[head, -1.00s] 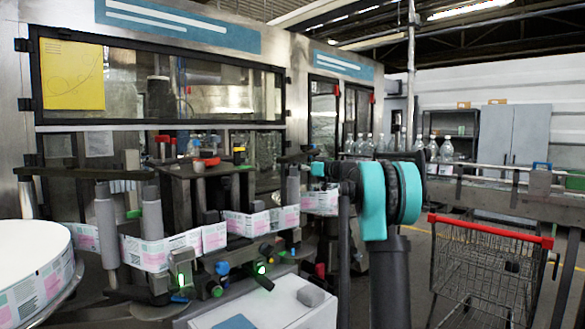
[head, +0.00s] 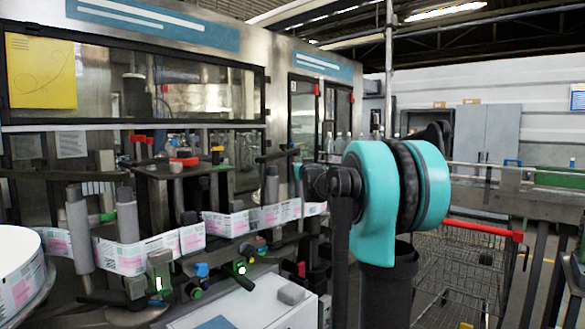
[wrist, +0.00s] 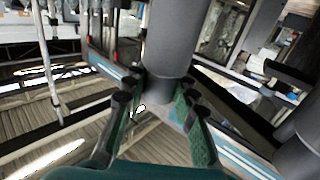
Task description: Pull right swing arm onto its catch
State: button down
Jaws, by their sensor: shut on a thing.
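In the wrist view my gripper (wrist: 155,102) has its two dark green-padded fingers shut on a grey cylindrical post (wrist: 168,45), one finger on each side. I take the post to be part of the right swing arm. In the head view a grey roller (head: 271,186) stands under a dark bar (head: 276,155) on the right of the labeller, left of my teal arm joint. My fingers are hidden in the head view, so I cannot tell which post there is held. I cannot make out the catch.
A printed label strip (head: 140,252) threads past several grey rollers. A white reel (head: 18,270) stands at the left. A white-topped box (head: 250,300) is in front, and a red-handled shopping cart (head: 470,228) stands behind my arm at the right.

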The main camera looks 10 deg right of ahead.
jog(key=s+a+m+g+h, duration=0.1)
jog(key=s+m+g+h, duration=0.4)
jog(key=s, duration=0.4)
jog(key=s+a+m+g+h, duration=0.2)
jog(key=s+m+g+h, duration=0.3)
jog(key=h, duration=0.5)
jog(key=s+m, duration=0.2)
jog(key=s, duration=0.1)
jog(key=shift+s+a, duration=0.3)
jog(key=shift+s, duration=0.05)
jog(key=shift+a+f, duration=0.1)
jog(key=shift+a, duration=0.05)
jog(key=c, duration=1.5)
grip_release()
jog(key=shift+s+a, duration=0.15)
jog(key=o, duration=0.3)
jog(key=v, duration=1.2)
